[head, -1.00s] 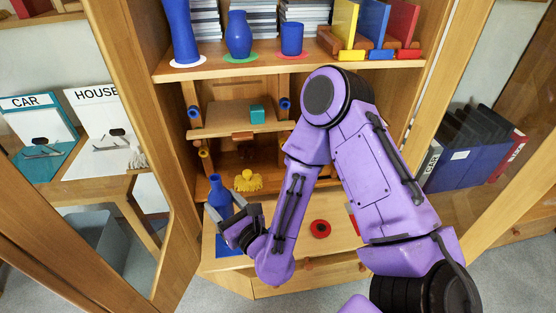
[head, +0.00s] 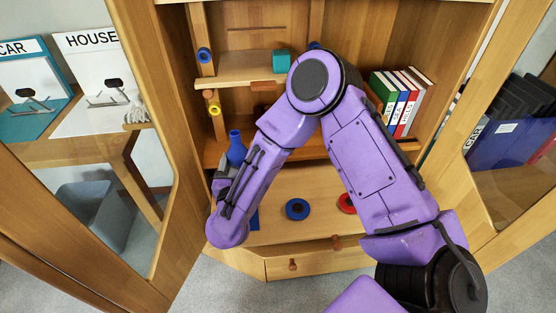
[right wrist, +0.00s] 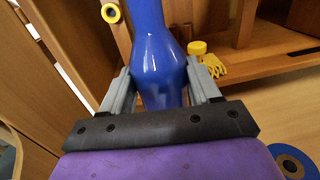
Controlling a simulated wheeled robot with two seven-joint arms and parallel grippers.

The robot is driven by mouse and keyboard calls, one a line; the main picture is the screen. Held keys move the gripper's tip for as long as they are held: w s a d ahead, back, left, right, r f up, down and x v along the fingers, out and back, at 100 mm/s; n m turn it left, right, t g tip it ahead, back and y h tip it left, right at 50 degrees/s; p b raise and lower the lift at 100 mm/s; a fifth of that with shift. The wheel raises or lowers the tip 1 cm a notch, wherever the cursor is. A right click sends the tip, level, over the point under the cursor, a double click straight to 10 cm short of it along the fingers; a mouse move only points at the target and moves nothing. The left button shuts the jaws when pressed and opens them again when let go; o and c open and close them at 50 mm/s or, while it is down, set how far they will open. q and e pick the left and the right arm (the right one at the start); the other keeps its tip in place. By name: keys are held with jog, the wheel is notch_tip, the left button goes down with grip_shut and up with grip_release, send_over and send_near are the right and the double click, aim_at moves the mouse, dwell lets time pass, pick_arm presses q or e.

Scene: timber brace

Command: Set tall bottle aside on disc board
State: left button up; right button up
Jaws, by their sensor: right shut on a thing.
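The tall blue bottle (head: 236,149) stands roughly upright at the left of the cabinet in the head view; its lower part is hidden behind my right arm. In the right wrist view the bottle (right wrist: 150,45) is between the two grey fingers of my right gripper (right wrist: 161,85), which is shut on its body. In the head view my right gripper (head: 221,182) is partly hidden by my forearm. Whether the bottle's base touches the desk board cannot be seen. I cannot clearly identify the disc board. My left gripper is out of view.
Part of a blue mat (head: 254,220) shows beside my forearm. A teal block (head: 281,62) sits on a shelf. Books (head: 405,100) stand at right. A yellow object (right wrist: 213,66) lies behind the bottle.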

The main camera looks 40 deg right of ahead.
jog(key=d+f, duration=0.2)
jog(key=d, duration=0.1)
jog(key=d+f, duration=0.2)
jog(key=f, duration=0.1)
jog(key=s+d+f, duration=0.1)
jog(key=d+f, duration=0.1)
jog(key=d, duration=0.1)
jog(key=shift+s+d+f+b, duration=0.1)
jog(key=shift+d+f+b, duration=0.15)
jog(key=shift+d+b, duration=0.1)
notch_tip(320, 180, down, 3)
jog(key=shift+s+d+r+b, duration=0.1)
jog(key=shift+b, duration=0.3)
jog(key=shift+f, duration=0.3)
jog(key=o, duration=1.2)
jog(key=v, duration=1.2)
